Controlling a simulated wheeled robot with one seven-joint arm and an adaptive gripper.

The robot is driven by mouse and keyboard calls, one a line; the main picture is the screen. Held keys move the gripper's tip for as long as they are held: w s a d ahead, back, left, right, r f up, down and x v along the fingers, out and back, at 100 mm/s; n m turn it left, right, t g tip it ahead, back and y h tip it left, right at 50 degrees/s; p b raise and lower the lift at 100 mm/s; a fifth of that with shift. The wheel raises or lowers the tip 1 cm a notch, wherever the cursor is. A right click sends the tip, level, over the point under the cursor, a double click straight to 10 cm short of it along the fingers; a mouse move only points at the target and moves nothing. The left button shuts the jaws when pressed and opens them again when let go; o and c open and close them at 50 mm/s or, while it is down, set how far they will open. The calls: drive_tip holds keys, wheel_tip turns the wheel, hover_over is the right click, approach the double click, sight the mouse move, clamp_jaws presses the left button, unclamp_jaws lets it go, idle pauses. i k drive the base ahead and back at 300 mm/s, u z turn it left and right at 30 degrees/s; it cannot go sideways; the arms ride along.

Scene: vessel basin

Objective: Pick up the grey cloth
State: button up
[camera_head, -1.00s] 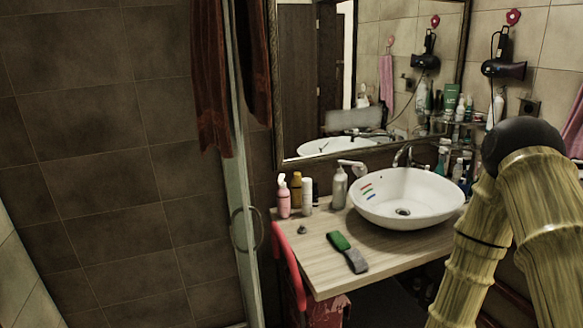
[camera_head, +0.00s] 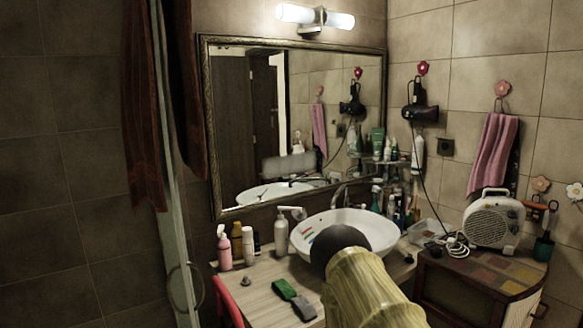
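A small folded grey cloth (camera_head: 304,307) lies flat on the light wooden counter (camera_head: 262,309), in front of the white basin. A green piece (camera_head: 285,288) lies against its far left end; I cannot tell whether the two are joined. My own arm, pale yellow with a black rounded joint, rises at the bottom centre just right of the cloth and covers part of the basin and counter. My gripper is not in view.
The white basin (camera_head: 318,224) stands on the counter, with a pink bottle (camera_head: 224,249) and other bottles at its left. A fan heater (camera_head: 495,220) sits on a cabinet at right. A red object (camera_head: 228,300) is at the counter's left edge.

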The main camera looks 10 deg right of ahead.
sight(302, 305)
drive_tip(key=z, duration=2.45)
drive_tip(key=i, duration=2.05)
drive_tip(key=u, duration=3.8)
drive_tip(key=i, duration=0.15)
drive_tip(key=z, duration=0.1)
